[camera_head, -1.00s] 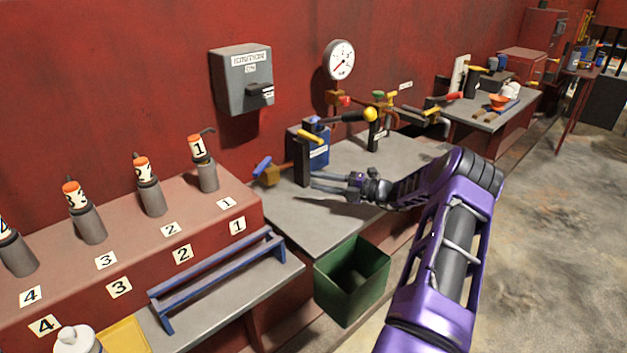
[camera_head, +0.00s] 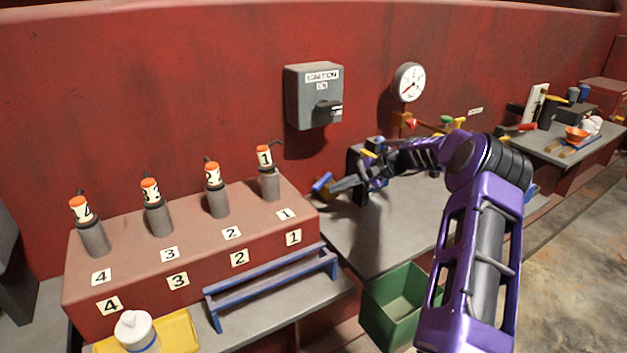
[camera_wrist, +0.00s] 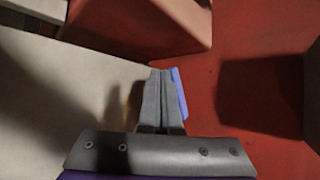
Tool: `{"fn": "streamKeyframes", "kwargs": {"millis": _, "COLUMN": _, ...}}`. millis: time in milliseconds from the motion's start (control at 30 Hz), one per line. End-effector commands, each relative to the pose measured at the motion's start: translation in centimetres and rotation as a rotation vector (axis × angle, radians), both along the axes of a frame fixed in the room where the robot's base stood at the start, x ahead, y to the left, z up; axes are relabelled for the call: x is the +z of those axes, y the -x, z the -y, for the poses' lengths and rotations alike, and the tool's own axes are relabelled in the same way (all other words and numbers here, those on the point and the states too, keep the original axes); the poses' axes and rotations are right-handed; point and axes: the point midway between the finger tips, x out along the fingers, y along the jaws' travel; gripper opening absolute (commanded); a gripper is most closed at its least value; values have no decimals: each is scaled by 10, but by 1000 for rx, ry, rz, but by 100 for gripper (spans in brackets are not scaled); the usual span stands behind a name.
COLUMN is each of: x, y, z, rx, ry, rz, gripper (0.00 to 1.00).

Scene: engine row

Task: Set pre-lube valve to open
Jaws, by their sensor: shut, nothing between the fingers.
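A small valve with a blue lever (camera_head: 322,182) sits at the left end of the middle bench, by the red wall. No label on it can be read. My gripper (camera_head: 336,187) is shut and empty, with its fingertips at this lever. In the wrist view the shut fingers (camera_wrist: 160,75) cover most of the blue lever (camera_wrist: 181,95), which shows along their right side. I cannot tell whether they touch it. A yellow-handled part (camera_head: 372,143) stands behind my wrist, partly hidden by my arm.
The grey ignition box (camera_head: 314,97) and a gauge (camera_head: 409,82) hang on the wall. A red stepped block (camera_head: 190,240) with several numbered canisters stands left, a blue rack (camera_head: 272,285) before it. A green bin (camera_head: 395,305) is below. The middle bench top (camera_head: 395,225) is largely clear.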

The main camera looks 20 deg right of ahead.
Motion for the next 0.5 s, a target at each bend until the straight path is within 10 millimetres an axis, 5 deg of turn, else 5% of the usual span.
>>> {"fn": "streamKeyframes", "kwargs": {"millis": 500, "x": 52, "y": -46, "z": -30, "rx": 975, "ry": 936, "rz": 838, "gripper": 0}}
